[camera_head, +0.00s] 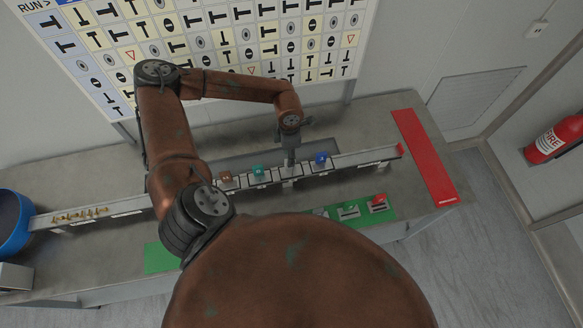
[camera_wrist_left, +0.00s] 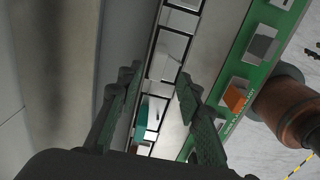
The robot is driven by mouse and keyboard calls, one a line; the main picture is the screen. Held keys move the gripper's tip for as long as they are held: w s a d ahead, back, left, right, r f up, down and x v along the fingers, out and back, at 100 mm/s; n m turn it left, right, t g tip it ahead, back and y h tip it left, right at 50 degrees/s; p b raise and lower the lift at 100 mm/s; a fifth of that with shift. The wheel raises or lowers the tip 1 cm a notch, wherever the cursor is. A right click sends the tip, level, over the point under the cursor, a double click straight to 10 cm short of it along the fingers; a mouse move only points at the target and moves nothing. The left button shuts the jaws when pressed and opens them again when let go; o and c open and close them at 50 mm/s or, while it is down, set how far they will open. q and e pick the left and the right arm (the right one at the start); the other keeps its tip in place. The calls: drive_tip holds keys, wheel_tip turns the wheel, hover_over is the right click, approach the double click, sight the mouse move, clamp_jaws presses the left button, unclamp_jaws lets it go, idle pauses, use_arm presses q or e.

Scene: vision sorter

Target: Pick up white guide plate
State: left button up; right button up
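A small white plate (camera_head: 290,170), which looks like the white guide plate, sits in a slot of the long rail (camera_head: 345,160) on the bench. In the left wrist view a white block (camera_wrist_left: 166,68) shows in the rail between the fingers. My left gripper (camera_head: 290,157) points down right above the white plate in the head view and partly covers it. In the left wrist view its two fingers (camera_wrist_left: 159,75) are apart, one on each side of the rail, with nothing seen gripped. Contact with the plate cannot be told. My right gripper is not in view.
A teal piece (camera_head: 258,171) and a brown piece (camera_head: 226,177) sit left of the plate in the rail, a blue piece (camera_head: 321,159) right of it. A green board (camera_head: 330,222) lies in front. A red strip (camera_head: 425,155) marks the bench's right end. A blue bin (camera_head: 14,222) stands left.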

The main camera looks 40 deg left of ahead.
use_arm(q)
drive_tip(key=f, duration=0.1)
drive_tip(key=f+p, duration=0.1)
drive_tip(key=f, duration=0.1)
drive_tip(key=shift+w+f+p, duration=0.25)
drive_tip(key=shift+f+p, duration=0.05)
drive_tip(key=shift+f, duration=0.45)
drive_tip(key=c, duration=0.8)
clamp_jaws()
